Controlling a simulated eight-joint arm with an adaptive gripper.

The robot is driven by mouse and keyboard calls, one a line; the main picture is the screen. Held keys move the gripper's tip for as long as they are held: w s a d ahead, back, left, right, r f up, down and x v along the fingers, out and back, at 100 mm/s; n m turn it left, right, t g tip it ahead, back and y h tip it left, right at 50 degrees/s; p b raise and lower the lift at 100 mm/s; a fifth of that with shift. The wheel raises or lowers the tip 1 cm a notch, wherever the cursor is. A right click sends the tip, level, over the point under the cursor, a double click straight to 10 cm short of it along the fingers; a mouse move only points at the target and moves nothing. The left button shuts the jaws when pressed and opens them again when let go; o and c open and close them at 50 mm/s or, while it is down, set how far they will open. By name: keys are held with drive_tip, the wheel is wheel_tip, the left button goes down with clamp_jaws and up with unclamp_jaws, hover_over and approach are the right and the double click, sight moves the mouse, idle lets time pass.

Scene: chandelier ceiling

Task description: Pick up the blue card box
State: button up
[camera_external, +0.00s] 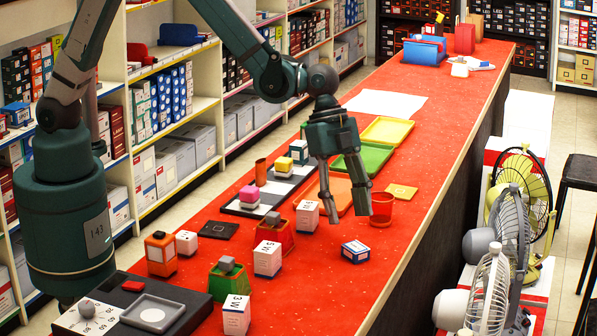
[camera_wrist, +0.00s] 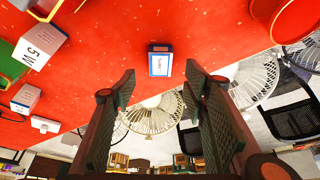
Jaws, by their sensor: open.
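The blue card box (camera_external: 355,251) is a small box with blue sides and a white label. It lies on the red counter (camera_external: 330,290) near its right edge. In the wrist view the blue card box (camera_wrist: 160,61) shows ahead of the fingers, in line with the space between them. My gripper (camera_external: 350,205) is open and empty above the counter, with its fingers pointing down. The box is below it and apart from it. In the wrist view my gripper (camera_wrist: 162,95) has its two fingers spread wide.
A red cup (camera_external: 381,209) stands behind the box. White "5W" (camera_external: 268,259) and "3W" (camera_external: 236,315) boxes, a red bin (camera_external: 275,236) and a green bin (camera_external: 229,282) stand to the left. Fans (camera_external: 490,290) stand beyond the counter's right edge. Counter around the box is clear.

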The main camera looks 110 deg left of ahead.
sight(355, 246)
drive_tip(key=shift+f, duration=0.1)
idle(0.3)
drive_tip(key=shift+x, duration=1.25)
drive_tip(key=shift+b+x, duration=0.55)
drive_tip(key=shift+x, duration=2.1)
drive_tip(key=shift+w, duration=0.1)
drive_tip(key=c, duration=1)
